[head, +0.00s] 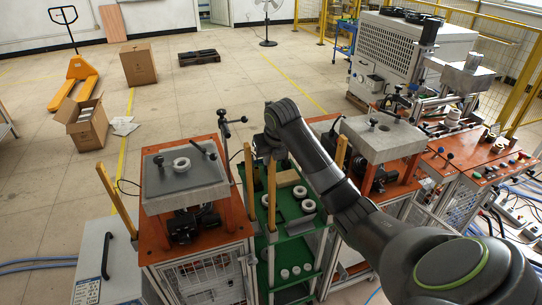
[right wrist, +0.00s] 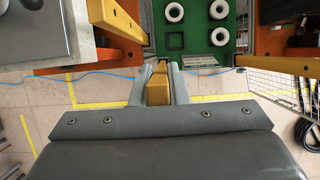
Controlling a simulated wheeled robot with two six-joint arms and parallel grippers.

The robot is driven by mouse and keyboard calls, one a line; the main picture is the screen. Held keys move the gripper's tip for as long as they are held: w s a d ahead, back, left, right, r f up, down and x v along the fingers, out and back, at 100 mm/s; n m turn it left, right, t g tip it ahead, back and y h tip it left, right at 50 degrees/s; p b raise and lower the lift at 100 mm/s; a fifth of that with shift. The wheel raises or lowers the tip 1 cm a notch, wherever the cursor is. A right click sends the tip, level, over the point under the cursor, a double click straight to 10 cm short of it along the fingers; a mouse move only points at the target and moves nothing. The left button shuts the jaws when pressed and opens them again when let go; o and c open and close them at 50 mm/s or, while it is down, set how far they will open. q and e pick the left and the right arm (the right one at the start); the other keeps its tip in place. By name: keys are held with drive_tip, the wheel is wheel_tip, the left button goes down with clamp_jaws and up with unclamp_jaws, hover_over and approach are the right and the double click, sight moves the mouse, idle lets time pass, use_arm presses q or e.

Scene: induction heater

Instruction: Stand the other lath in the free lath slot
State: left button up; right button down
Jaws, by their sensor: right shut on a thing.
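My right gripper (head: 268,148) is shut on a wooden lath (head: 271,195) that hangs upright below it, at the near left of the green cart (head: 310,228). In the right wrist view the lath (right wrist: 157,88) sits between the two grey fingers (right wrist: 158,86). A dark square (right wrist: 176,40) on the green top lies just beyond it and looks empty. I cannot tell whether the lath's lower end touches anything. Another lath (head: 249,180) stands upright just left of it; one (head: 341,153) stands right of the cart, and one (head: 115,200) leans at far left. My left gripper is out of view.
The floor beyond is largely open.

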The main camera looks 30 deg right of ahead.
drive_tip(key=shift+f+b, duration=0.3)
drive_tip(key=shift+f, duration=0.65)
drive_tip(key=c, duration=1.3)
unclamp_jaws()
drive_tip(key=shift+r, duration=0.1)
